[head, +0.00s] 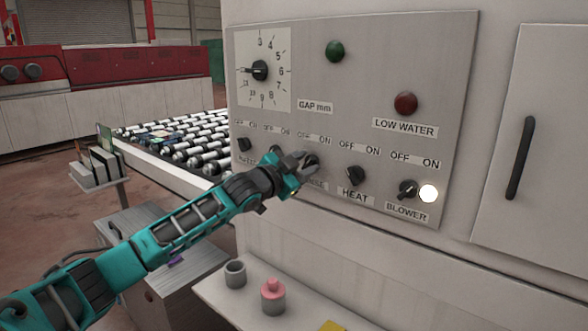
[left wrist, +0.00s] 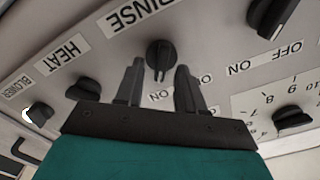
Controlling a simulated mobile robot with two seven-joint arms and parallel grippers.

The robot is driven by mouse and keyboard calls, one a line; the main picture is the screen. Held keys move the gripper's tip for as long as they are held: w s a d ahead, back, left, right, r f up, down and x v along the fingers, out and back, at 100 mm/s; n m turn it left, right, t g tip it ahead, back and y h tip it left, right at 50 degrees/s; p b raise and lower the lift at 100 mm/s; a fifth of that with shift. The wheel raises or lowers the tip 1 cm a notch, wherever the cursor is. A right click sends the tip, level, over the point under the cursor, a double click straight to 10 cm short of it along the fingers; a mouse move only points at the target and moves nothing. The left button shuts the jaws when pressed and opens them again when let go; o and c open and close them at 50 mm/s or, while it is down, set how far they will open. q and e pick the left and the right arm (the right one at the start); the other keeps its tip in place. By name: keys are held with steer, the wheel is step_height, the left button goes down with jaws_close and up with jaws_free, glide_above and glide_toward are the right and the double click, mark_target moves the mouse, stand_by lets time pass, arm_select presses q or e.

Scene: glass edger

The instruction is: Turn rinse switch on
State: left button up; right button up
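The rinse switch (left wrist: 160,54) is a black rotary knob on the grey control panel, beside its RINSE label (left wrist: 140,14) in the left wrist view, where the panel appears upside down. In the head view the knob (head: 312,162) is partly hidden by my left gripper (head: 300,165), which also covers part of its label. In the left wrist view my left gripper (left wrist: 158,75) is open, with one finger on either side of the knob's lower part. I cannot tell whether the fingers touch it. The knob's exact setting is unclear. My right gripper is not in view.
The heat knob (head: 356,174) and blower knob (head: 408,189) are to the right; a lamp (head: 429,193) beside the blower knob is lit. A gap dial (head: 260,70) is above.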

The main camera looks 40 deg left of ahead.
arm_select(q)
steer(key=s+a+b, duration=0.1)
steer(key=s+b, duration=0.1)
steer(key=s, duration=1)
steer(key=shift+s, duration=0.35)
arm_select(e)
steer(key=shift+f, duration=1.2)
arm_select(q)
steer(key=s+d+f+n+g, duration=0.1)
steer(key=s+d+f, duration=0.1)
steer(key=f, duration=0.6)
steer(key=s+d+f+n+g, duration=0.1)
steer(key=s+d+f, duration=0.1)
steer(key=f, duration=0.6)
steer(key=s+d+f+n+g, duration=0.1)
steer(key=s+d+f+g, duration=0.15)
steer(key=f, duration=0.55)
steer(key=s+d+f+n+g, duration=0.2)
steer(key=s+d+f, duration=1.2)
steer(key=d+f, duration=0.1)
steer(key=shift+d+g+h, duration=0.35)
steer(key=shift+d+h, duration=0.05)
steer(key=shift+d, duration=0.15)
